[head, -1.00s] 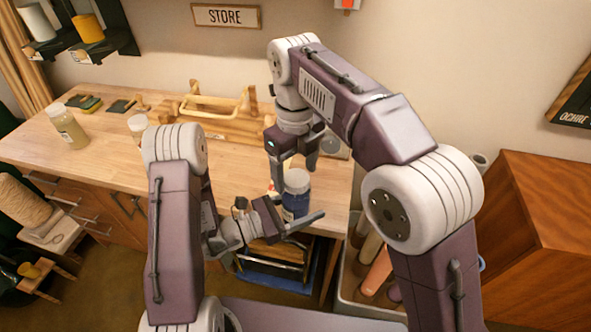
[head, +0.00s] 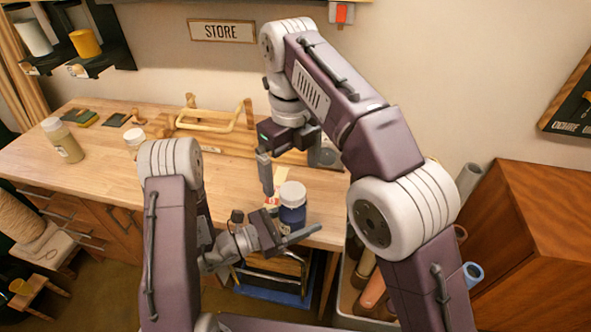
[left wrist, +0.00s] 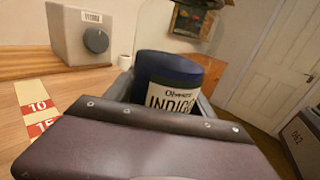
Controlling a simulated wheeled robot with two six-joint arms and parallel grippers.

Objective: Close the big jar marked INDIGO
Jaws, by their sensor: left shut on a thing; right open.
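The INDIGO jar (head: 292,216) is dark blue and upright at the bench's front edge. It has a pale top in the head view; I cannot tell there whether that is a lid. In the left wrist view the jar (left wrist: 172,88) shows its INDIGO label and a dark blue upper part. My left gripper (head: 288,235) is shut on the jar from the front, low on its body. My right gripper (head: 290,168) is open and empty, just behind and above the jar, apart from it. Its far finger is partly hidden.
A grey box with a black knob (left wrist: 82,38) stands behind the jar. A red and white number strip (left wrist: 36,108) lies beside it. A wooden rack (head: 215,122) and pale jars (head: 64,143) stand farther left on the bench. A bin with rolls (head: 374,290) is at right.

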